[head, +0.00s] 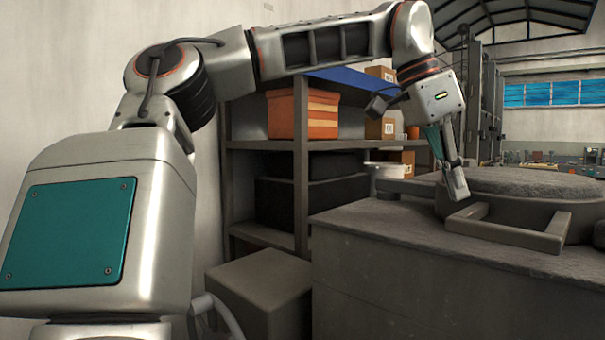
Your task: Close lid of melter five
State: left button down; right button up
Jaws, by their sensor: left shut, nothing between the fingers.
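A grey block-shaped melter body (400,290) fills the lower right. On its top lies a thick round grey lid (535,185) with a rough upper face, lying about flat. A squared bar handle (505,232) sticks out from its near side. I cannot tell whether the lid is fully seated, and no number shows. My left gripper (456,188) points down, shut and empty, at the lid's left edge just above the handle's left end. I cannot tell whether it touches. My right gripper is out of view.
A shelf rack (301,190) with an orange box (322,115), cartons and dark bins stands behind, left of the melter. A low grey box (262,285) stands on the floor. The near-left melter top is clear.

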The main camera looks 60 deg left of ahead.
aim_at(472, 183)
pick_arm(q)
jog(key=shift+w+d, duration=0.25)
jog(key=shift+w, duration=0.5)
jog(key=shift+w+d, duration=0.25)
jog(key=shift+w, duration=0.5)
jog(key=shift+w+r, duration=0.1)
jog(key=shift+w, duration=0.05)
